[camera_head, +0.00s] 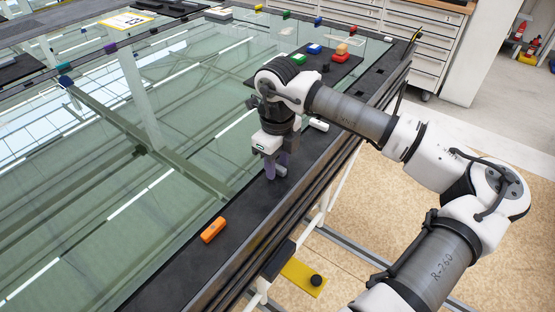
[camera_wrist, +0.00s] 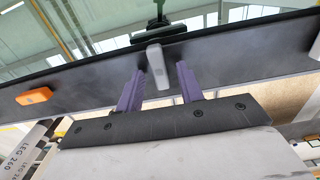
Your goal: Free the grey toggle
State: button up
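The grey toggle (camera_head: 281,172) sits on the dark frame rail (camera_head: 250,205) along the glass edge. In the wrist view the toggle (camera_wrist: 157,66) is a pale grey bar, standing out from the rail between my two purple fingers. My gripper (camera_head: 275,167) is at the toggle in the head view, pointing down. In the wrist view my gripper (camera_wrist: 161,72) is open, with a gap on each side of the toggle. The fingers partly hide the toggle in the head view. A dark fitting (camera_wrist: 158,30) lies beyond the toggle at the glass edge.
An orange toggle (camera_head: 213,230) is on the same rail, nearer the front. A white toggle (camera_head: 318,124) is farther along, close to my arm. A dark tray (camera_head: 342,70) holds several coloured blocks at the back. A yellow plate (camera_head: 303,278) with a black knob is below the rail.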

grip_shut()
